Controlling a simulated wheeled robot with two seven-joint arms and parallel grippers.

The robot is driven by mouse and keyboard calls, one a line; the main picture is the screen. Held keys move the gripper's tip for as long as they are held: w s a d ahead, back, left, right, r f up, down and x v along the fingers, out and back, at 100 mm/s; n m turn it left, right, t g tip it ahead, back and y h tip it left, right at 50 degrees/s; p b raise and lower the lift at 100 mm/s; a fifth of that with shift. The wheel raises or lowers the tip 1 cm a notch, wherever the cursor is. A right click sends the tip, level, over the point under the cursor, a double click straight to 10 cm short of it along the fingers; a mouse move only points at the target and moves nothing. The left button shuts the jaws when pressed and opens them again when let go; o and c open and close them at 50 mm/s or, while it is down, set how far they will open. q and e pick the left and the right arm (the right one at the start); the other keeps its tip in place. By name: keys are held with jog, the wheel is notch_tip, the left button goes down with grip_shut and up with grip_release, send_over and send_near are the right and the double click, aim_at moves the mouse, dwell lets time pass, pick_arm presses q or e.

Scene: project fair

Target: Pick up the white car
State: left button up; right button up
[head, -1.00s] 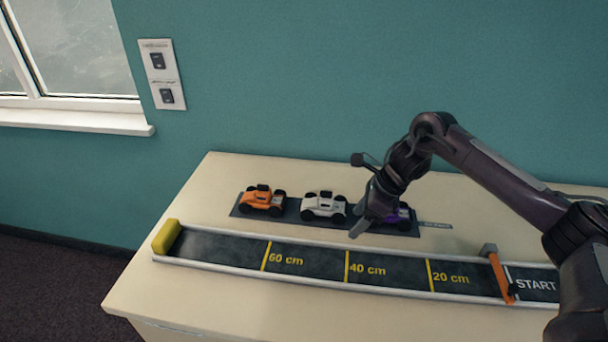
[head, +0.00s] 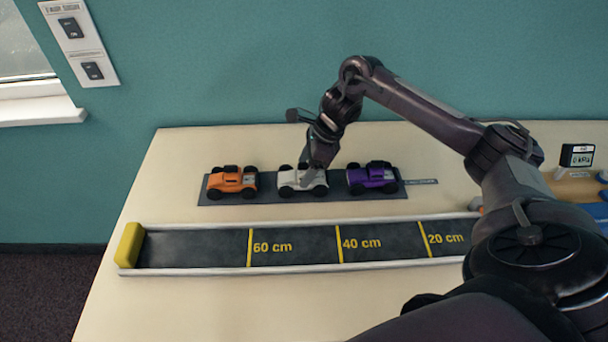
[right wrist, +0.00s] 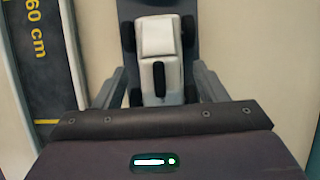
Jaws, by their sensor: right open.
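The white car (head: 297,181) stands on a dark grey mat (head: 330,186), between an orange car (head: 232,181) and a purple car (head: 371,177). My right gripper (head: 314,178) is at the white car in the head view and hides part of it. In the right wrist view the white car (right wrist: 158,50) lies between the two open fingers of the gripper (right wrist: 155,88), one on each side, with a gap at each side. Its near end is close to the gripper's palm. My left gripper is not in view.
A dark track (head: 190,249) with white edges, yellow distance lines and a yellow end block (head: 129,245) runs in front of the mat. A small display (head: 577,155) stands at the far right. The table (head: 180,150) is bare behind the cars.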

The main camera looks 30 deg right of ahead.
jog(key=shift+w+a+f, duration=0.15)
jog(key=shift+a+f, duration=0.05)
jog(key=shift+f, duration=0.35)
jog(key=c, duration=1.1)
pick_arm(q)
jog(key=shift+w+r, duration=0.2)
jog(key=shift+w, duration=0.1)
pick_arm(e)
jog(key=shift+r, duration=0.1)
